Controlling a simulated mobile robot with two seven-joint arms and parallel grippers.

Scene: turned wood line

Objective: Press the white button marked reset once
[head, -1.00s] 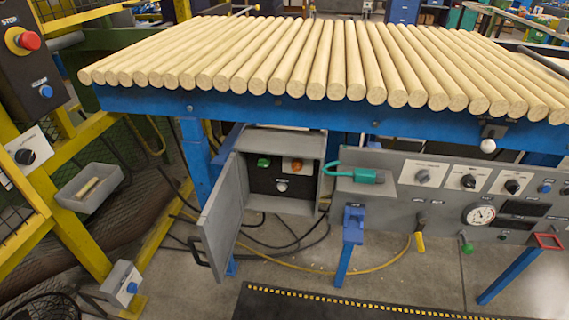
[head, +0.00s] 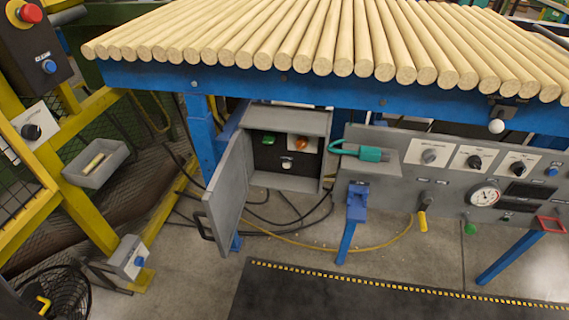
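A grey control box (head: 291,122) under the front of the blue table stands with its door (head: 229,190) swung open to the left. On its dark inner panel are a green button (head: 268,139), an orange knob (head: 301,144) and a small white button (head: 287,164) below and between them. Any label by the white button is too small to read. Neither of my grippers is in the head view.
A row of wooden rods (head: 300,40) covers the blue table (head: 250,82). Dark cables hang below. A dark mat (head: 330,295) lies on the floor.

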